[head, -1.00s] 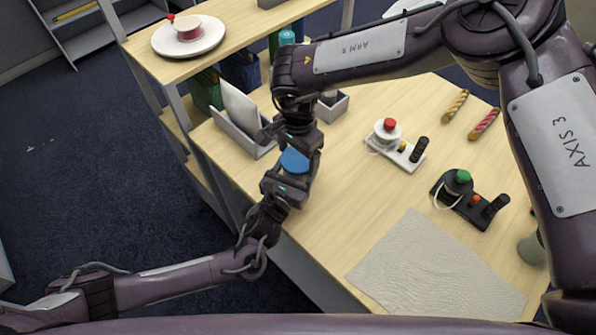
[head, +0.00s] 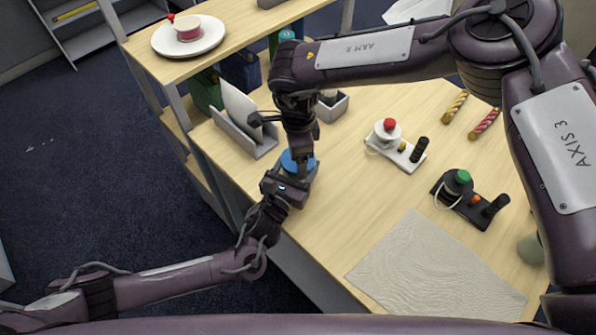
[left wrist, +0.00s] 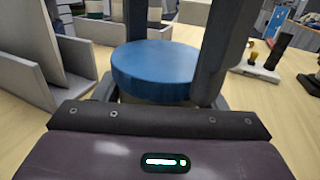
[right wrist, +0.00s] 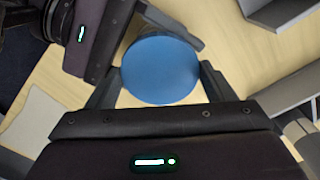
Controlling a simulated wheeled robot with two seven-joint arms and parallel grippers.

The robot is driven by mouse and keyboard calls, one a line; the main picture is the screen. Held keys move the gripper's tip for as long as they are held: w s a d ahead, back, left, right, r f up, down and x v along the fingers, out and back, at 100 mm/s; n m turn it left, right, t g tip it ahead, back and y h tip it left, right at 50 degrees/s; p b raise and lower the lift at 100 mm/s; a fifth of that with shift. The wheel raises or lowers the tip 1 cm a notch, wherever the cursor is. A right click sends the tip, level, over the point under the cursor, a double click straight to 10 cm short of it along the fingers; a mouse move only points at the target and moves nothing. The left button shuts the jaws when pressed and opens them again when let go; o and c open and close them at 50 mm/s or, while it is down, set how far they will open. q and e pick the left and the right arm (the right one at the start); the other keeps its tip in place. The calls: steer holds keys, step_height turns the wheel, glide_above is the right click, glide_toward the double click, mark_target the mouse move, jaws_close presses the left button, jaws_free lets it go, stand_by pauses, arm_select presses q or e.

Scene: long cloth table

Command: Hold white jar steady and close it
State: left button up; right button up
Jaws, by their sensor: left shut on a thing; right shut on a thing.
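The jar stands near the table's left edge with a round blue lid (head: 289,161) on top. The lid also shows in the left wrist view (left wrist: 155,65) and the right wrist view (right wrist: 160,68). Only a small pale strip of the jar body (left wrist: 135,98) shows under the lid. My left gripper (head: 297,182) comes in low from the side and is shut around the jar body. My right gripper (head: 301,164) points down from above, its fingers on both sides of the lid, shut on it. Whether the lid is fully seated cannot be told.
A grey rack (head: 252,142) holding a white panel stands close behind the jar, with a small grey box (head: 335,107) beyond. A white button unit (head: 400,150), a black button unit (head: 472,203) and a pale cloth (head: 432,268) lie to the right. Bare table lies between.

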steer(key=o, duration=1.1)
steer(key=shift+r, duration=2.35)
steer(key=shift+c, duration=0.5)
steer(key=m, duration=0.5)
steer(key=shift+a+r, duration=0.1)
steer(key=shift+r, duration=0.15)
steer(key=m, duration=0.3)
steer(key=r+m, duration=0.1)
steer(key=m, duration=0.6)
steer(key=r+m, duration=0.1)
steer(key=m, duration=0.2)
steer(key=shift+m, duration=0.4)
steer(key=m, duration=0.6)
steer(key=shift+r, duration=0.4)
